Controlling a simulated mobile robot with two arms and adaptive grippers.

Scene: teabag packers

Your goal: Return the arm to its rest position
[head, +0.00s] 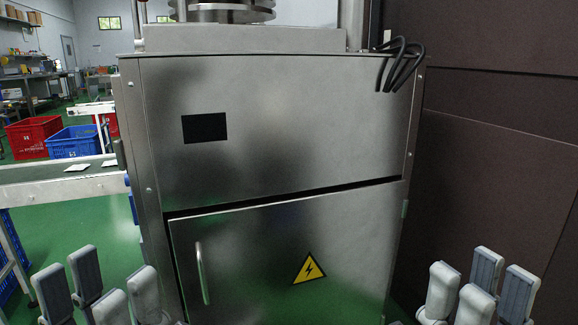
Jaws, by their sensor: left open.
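My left gripper (99,290) is at the lower left of the head view, its grey fingers pointing up and spread apart, with nothing between them. My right gripper (480,287) is at the lower right, its fingers also apart and empty. Both are low in the picture, in front of a large steel machine cabinet (290,130). Only the finger ends show; the rest of both arms is out of view.
The cabinet fills the middle, with a handled door (240,260) and a yellow warning sign (309,269). A conveyor (50,189) bearing white packets runs at left. Behind it are a blue crate (74,144) and a red crate (32,135). A dark wall (500,160) stands right.

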